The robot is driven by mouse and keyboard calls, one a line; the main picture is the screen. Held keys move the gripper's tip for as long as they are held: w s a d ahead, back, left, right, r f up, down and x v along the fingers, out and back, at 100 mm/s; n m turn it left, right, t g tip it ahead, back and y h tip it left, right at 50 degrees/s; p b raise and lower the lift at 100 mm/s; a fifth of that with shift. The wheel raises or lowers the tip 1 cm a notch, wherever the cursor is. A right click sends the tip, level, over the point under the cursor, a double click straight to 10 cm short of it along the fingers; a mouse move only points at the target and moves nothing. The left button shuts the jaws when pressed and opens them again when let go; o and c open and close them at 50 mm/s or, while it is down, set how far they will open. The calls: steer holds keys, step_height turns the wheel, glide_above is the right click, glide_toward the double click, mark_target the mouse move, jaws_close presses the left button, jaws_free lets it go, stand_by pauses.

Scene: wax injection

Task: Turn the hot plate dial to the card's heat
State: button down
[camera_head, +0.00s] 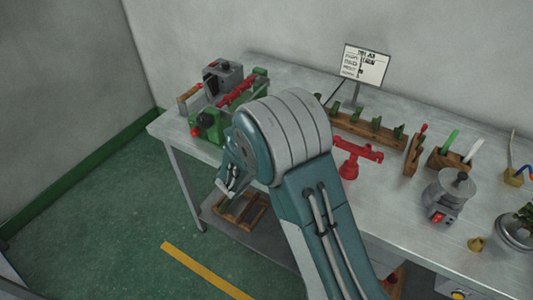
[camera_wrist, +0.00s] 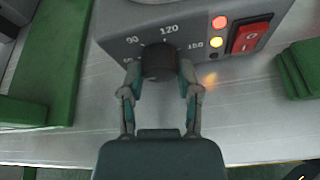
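In the wrist view the grey hot plate (camera_wrist: 115,46) has a dark round dial (camera_wrist: 160,62) on its front. Numbers including 90, 120 and 150 stand around the dial; its pointer is not clear. My gripper (camera_wrist: 160,75) has one finger on each side of the dial, close to its edges. I cannot tell whether both fingers press on it. In the head view my own arm hides the gripper tips and the dial. The card (camera_head: 366,65) stands on a post at the back of the table; its small writing is not readable.
A red switch (camera_wrist: 250,35), a lit red lamp (camera_wrist: 219,22) and a lit yellow lamp (camera_wrist: 216,42) sit right of the dial. Green blocks (camera_wrist: 68,65) flank the hot plate. A red stand (camera_head: 352,158) and metal pot (camera_head: 447,197) are right of my arm.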

steer(key=shift+w+r, duration=0.1)
stand_by(0.3)
steer(key=m+t+y, duration=0.1)
steer(key=m, duration=0.1)
steer(key=m+t+y, duration=0.1)
steer(key=m, duration=0.1)
steer(key=shift+d, duration=0.1)
steer(key=m+t+y, duration=0.1)
steer(key=m+t, duration=0.1)
steer(key=m, duration=0.2)
stand_by(0.5)
steer(key=shift+d, duration=0.1)
stand_by(0.4)
steer(key=shift+c, duration=1.5)
jaws_free()
steer(key=shift+d, duration=0.1)
